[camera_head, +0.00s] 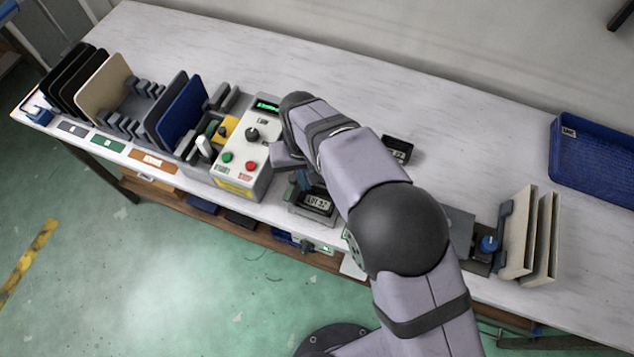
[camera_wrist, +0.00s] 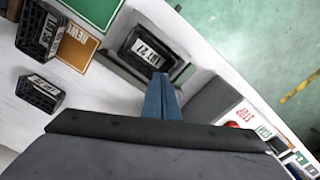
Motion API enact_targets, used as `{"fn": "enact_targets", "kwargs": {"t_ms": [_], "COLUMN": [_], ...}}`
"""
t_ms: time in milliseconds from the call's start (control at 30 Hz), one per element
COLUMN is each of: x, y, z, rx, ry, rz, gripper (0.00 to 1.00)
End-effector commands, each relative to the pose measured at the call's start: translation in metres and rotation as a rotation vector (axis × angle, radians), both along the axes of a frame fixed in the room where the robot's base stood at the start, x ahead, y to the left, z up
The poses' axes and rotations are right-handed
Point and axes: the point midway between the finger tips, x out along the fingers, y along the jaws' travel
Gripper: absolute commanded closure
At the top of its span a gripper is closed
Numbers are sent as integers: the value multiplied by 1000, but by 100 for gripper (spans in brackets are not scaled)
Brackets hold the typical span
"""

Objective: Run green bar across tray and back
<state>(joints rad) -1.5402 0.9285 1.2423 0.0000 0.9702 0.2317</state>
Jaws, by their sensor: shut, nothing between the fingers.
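My gripper (camera_wrist: 160,80) is shut, with its blue fingers together and nothing between them. Its fingertips are near the edge of a black tray (camera_wrist: 146,51) marked LOT 27 in the wrist view; I cannot tell whether they touch it. In the head view the tray (camera_head: 318,203) sits just right of the control box, and my gripper (camera_head: 302,180) is beside it, partly hidden by my arm. The control box (camera_head: 233,183) has a small green display (camera_head: 267,105), a black knob, and green and red buttons. I cannot make out a green bar on the tray.
Two more black trays (camera_wrist: 38,30) (camera_wrist: 41,95) stand on the bench in the wrist view. Upright panels in a rack (camera_head: 185,108) stand at left, pale panels (camera_head: 519,232) at right. A blue crate (camera_head: 590,160) is at far right. The bench behind my arm is mostly clear.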

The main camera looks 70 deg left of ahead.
Motion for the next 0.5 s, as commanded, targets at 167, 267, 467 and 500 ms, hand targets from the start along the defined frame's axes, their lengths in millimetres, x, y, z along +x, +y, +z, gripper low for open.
{"fn": "enact_targets", "kwargs": {"t_ms": [167,267,467,500], "x": [3,3,3,3], "y": [-3,-3,-3,-3], "z": [0,0,5,7], "rx": [0,0,0,0], "ry": [0,0,0,0], "rz": [-1,0,0,0], "gripper": [100,100,100,100]}}
